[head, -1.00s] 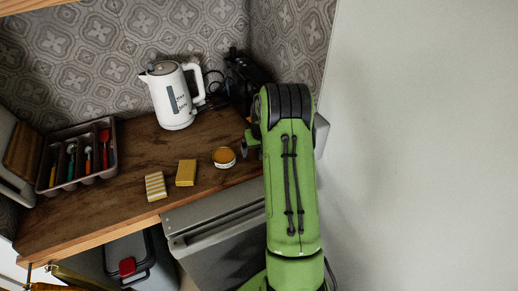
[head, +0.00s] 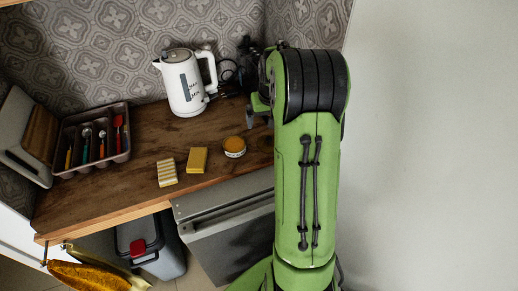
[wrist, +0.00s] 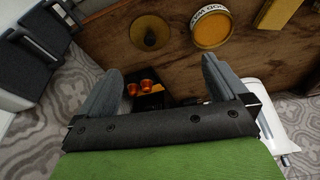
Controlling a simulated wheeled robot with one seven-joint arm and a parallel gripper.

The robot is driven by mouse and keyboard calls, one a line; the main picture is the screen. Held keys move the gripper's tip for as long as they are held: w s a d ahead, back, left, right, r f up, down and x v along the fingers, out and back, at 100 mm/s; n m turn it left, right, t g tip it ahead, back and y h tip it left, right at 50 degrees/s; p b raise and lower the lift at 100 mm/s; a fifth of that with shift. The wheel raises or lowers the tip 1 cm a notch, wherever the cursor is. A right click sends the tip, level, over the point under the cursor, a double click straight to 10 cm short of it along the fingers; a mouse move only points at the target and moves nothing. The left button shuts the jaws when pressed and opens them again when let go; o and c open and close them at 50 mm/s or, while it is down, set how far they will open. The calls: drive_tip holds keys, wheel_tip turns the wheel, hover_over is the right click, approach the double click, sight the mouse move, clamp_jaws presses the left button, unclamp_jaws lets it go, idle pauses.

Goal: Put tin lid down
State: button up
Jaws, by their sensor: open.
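The round tin (head: 234,147), with amber contents and a pale printed side, stands on the wooden counter in the head view. It also shows at the top of the wrist view (wrist: 210,28). A round, dull gold-brown disc, seemingly the tin lid (wrist: 150,33), lies on the counter beside the tin, apart from it; in the head view I cannot make it out clearly. My gripper (wrist: 158,75) is open, with nothing between its grey fingers. The disc lies beyond the fingertips. In the head view my gripper (head: 252,113) is partly hidden by my green arm.
A yellow sponge (head: 197,160) and a striped block (head: 167,173) lie left of the tin. The white kettle (head: 184,82) stands behind, and a cutlery tray (head: 125,158) is at left. A black object with orange cups (wrist: 150,97) shows between my fingers. A pale wall is at right.

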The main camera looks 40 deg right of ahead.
drive_tip(key=s+a+r+n+t, duration=0.1)
drive_tip(key=s+a+r, duration=0.35)
drive_tip(key=a, duration=0.35)
drive_tip(key=s+a+r+n, duration=0.2)
drive_tip(key=s+a+r, duration=0.1)
drive_tip(key=a+r, duration=0.4)
drive_tip(key=s+a+f+n+t+y, duration=0.1)
drive_tip(key=s+a+n, duration=0.1)
drive_tip(key=s+a, duration=0.9)
drive_tip(key=s, duration=0.4)
drive_tip(key=shift+t, duration=0.4)
